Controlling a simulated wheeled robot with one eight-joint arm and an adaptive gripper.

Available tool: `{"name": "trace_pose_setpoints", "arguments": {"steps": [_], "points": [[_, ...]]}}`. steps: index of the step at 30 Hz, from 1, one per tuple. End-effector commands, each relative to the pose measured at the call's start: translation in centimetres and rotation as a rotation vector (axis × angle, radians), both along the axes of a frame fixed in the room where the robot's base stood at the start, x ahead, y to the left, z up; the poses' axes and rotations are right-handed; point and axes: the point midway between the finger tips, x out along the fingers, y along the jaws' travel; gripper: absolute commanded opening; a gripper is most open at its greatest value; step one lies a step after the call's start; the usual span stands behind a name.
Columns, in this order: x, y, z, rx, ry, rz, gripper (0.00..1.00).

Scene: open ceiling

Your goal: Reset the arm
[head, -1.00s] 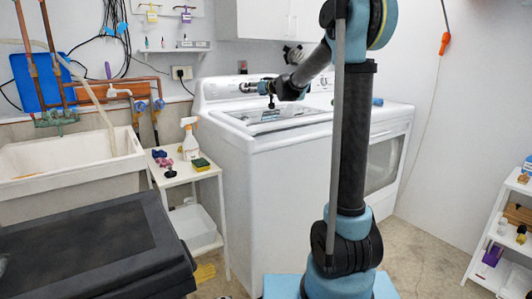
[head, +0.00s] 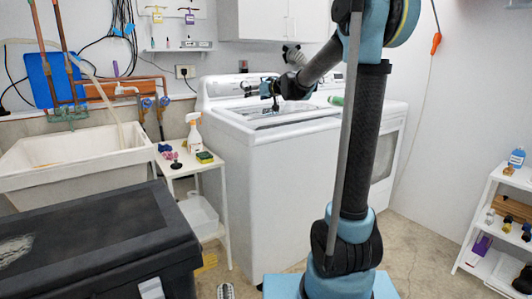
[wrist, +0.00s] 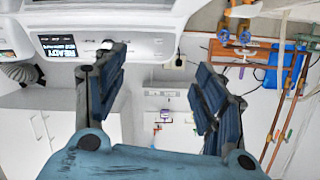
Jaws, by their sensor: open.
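My gripper (head: 254,87) hangs over the top of the white washing machine (head: 255,150) in the head view, pointing left. My arm (head: 365,150) stands upright at the centre right and bends left at the top. In the wrist view my gripper (wrist: 160,75) shows two dark blue fingers spread wide apart, with nothing between them. That view is upside down. The washer's control panel with a lit display (wrist: 58,46) shows at its upper left.
A black chest (head: 90,235) stands front left, by a utility sink (head: 75,165) with copper pipes. A white stand (head: 208,185) carries a spray bottle (head: 193,135) and a sponge (head: 205,157). A white shelf (head: 482,215) stands at right. A green object (head: 336,100) lies atop the machines.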

Motion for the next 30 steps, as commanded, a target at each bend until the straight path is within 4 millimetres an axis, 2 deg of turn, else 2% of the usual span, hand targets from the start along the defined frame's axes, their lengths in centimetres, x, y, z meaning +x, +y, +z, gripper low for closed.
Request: {"name": "trace_pose_setpoints", "arguments": {"steps": [5, 11, 20, 30], "points": [[-4.0, -1.3, -1.2, -0.031, 0.059, 0.021, 0.64], [-10.9, -3.5, -4.3, -0.092, 0.177, 0.043, 0.64], [-22.0, -7.9, -10.6, -0.196, 0.389, 0.027, 0.64], [-34.5, -13.9, -19.1, -0.317, 0.65, -0.074, 0.64]]}}
